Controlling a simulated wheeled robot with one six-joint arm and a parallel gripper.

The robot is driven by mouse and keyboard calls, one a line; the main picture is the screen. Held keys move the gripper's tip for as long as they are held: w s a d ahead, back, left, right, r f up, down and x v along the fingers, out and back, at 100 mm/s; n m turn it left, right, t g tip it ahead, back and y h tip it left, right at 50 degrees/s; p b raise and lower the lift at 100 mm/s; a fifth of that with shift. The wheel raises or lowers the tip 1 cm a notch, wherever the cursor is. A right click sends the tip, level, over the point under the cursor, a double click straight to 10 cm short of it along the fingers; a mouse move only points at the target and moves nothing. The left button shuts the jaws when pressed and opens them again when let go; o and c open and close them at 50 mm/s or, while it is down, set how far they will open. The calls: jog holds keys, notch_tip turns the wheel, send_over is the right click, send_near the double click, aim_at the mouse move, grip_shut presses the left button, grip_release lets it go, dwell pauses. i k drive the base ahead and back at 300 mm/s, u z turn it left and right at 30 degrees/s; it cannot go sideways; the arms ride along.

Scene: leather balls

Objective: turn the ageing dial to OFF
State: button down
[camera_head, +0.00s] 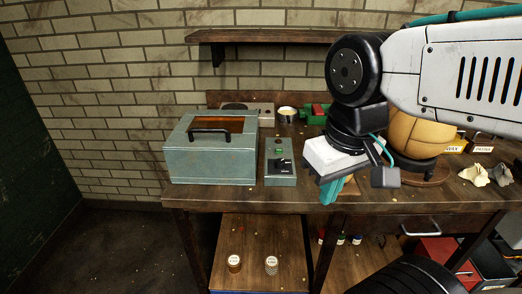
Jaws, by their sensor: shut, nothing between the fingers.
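A grey-green control box (280,176) stands on the workbench, right of a larger grey-green case with an orange window and a black handle (211,152). The box has a green light near its top and a black dial (282,163) on its face. The dial's markings are too small to read, so its setting cannot be told. My gripper (328,192) hangs right of the control box, near the bench's front edge, apart from the dial. Its teal fingers are shut and empty. My arm comes in from the upper right and hides part of the bench.
A tan leather ball (419,133) sits behind my arm. A tin (287,115) and a red item (318,113) stand at the back. Pale crumpled pieces (486,175) lie at the right. A wooden shelf (270,36) hangs above. Two jars (234,263) stand below.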

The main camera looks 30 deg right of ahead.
aim_at(279, 162)
jog(key=k, duration=0.5)
jog(key=z, duration=1.45)
jog(key=i, duration=0.95)
jog(key=u, duration=1.65)
